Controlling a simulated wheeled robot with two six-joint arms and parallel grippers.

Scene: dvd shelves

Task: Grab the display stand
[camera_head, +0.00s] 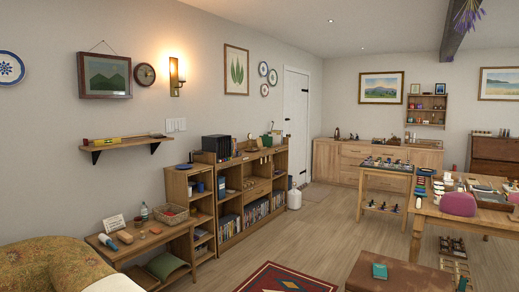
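I cannot tell for certain which thing is the display stand. A small white card-like piece (114,223) stands tilted on the low wooden bench at the left. A dark tray-like display with small items (386,165) rests on a side table at the right. Neither of my grippers is in view.
The low bench (152,241) and a patterned couch (55,265) fill the left front. A brown ottoman (402,275) is in front. The wooden floor (290,235) between is mostly clear, with a red rug (285,279).

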